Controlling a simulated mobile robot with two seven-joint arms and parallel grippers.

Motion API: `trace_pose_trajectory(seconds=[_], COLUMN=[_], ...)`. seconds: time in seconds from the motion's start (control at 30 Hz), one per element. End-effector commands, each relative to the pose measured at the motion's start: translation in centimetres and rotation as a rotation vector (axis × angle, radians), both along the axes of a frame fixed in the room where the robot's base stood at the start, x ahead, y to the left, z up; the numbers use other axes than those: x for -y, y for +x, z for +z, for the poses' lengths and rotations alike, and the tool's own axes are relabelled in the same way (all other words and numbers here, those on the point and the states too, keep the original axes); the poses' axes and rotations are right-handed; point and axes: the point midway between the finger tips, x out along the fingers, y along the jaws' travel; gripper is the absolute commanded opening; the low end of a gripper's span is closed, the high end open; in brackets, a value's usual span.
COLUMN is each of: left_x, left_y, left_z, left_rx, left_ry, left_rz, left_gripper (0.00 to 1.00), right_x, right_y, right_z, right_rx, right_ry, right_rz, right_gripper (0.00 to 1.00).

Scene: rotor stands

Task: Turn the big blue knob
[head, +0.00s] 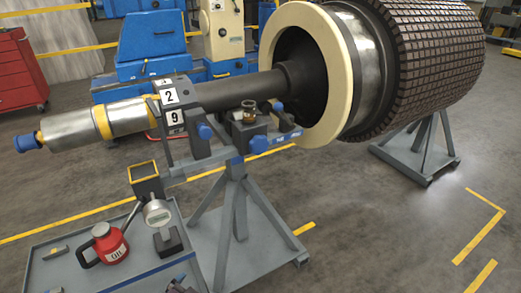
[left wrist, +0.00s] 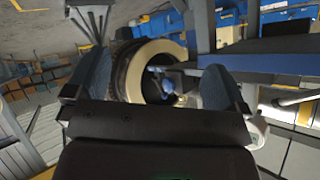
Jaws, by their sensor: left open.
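I cannot tell for certain which one the task means. My left gripper (left wrist: 153,66) is open, with its two fingers spread in the left wrist view. A blue part (left wrist: 168,89) shows beyond and between the fingers, apart from them, in front of the cream ring (left wrist: 168,50). My right gripper is not in view.
The shaft (head: 240,92) runs into the large rotor (head: 425,55). A grey cart (head: 50,280) at the lower left holds a red oil can (head: 108,245) and a dial gauge (head: 157,213). Blue machines stand behind. The floor at the lower right is clear.

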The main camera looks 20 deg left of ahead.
Motion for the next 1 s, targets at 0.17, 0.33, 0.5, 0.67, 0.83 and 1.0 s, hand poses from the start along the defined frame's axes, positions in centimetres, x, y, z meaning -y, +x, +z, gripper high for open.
trace_pose_trajectory(seconds=[0.17,0.33,0.5,0.67,0.83,1.0], left_x=[0.3,0.5,1.0,1.6,2.5,3.9], left_y=[6.2,11.2,16.4,20.8,25.2,29.3], left_z=[-0.6,-0.1,0.7,2.1,3.8,6.1], left_rx=[0.007,0.008,-0.007,-0.032,-0.072,-0.133], left_ry=[0.231,0.424,0.640,0.830,1.022,1.219], left_rz=[-0.063,-0.098,-0.119,-0.124,-0.112,-0.088], left_gripper=[1.00,1.00,1.00,1.00,1.00,1.00], right_x=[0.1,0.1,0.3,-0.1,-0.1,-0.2], right_y=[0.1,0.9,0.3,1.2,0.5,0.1], right_z=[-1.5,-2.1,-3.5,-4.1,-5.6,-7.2], right_rx=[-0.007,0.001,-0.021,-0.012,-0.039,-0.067], right_ry=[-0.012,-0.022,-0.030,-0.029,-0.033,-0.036], right_rz=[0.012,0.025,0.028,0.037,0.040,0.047], right_gripper=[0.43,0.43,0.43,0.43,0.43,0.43])
